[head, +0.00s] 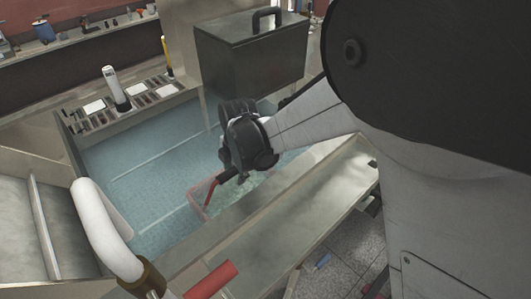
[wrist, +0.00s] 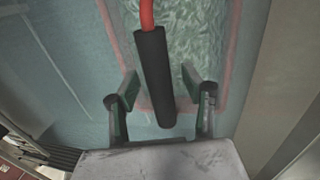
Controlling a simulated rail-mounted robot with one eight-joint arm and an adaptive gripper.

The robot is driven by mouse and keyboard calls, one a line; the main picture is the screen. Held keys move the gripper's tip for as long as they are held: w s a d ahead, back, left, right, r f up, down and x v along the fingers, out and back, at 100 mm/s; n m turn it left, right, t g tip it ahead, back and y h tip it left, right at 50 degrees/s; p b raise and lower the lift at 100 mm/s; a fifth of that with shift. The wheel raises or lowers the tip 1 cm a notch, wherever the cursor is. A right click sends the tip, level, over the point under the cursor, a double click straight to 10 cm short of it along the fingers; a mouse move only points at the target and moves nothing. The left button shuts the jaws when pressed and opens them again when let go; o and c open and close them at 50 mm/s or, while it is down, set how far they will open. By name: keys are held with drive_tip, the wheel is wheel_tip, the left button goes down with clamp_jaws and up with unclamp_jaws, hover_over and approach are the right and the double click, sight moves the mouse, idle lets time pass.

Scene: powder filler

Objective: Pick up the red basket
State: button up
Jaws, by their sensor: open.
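The red basket (head: 208,194) sits low over the blue tiled floor of the basin in the head view, partly hidden by my gripper and the metal ledge. In the wrist view its pale mesh (wrist: 189,50) and pinkish rim show, with a red handle rod (wrist: 146,14) ending in a black grip (wrist: 155,80). My gripper (wrist: 160,95) is open. Its two fingers stand on either side of the black grip's lower end, apart from it. In the head view my gripper (head: 234,172) is above the basket at the handle.
A metal box with a black handle (head: 250,55) stands behind my gripper. A metal ledge (head: 290,205) runs along the basin's near side. A white pipe (head: 103,230) and a red bar (head: 211,280) are at the lower left. Open basin floor (head: 140,190) lies left of the basket.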

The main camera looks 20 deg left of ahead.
clamp_jaws()
drive_tip(key=shift+r, duration=0.1)
wheel_tip(320, 180, up, 32)
drive_tip(key=p, duration=1.5)
drive_tip(key=shift+s+r, duration=0.2)
idle(1.1)
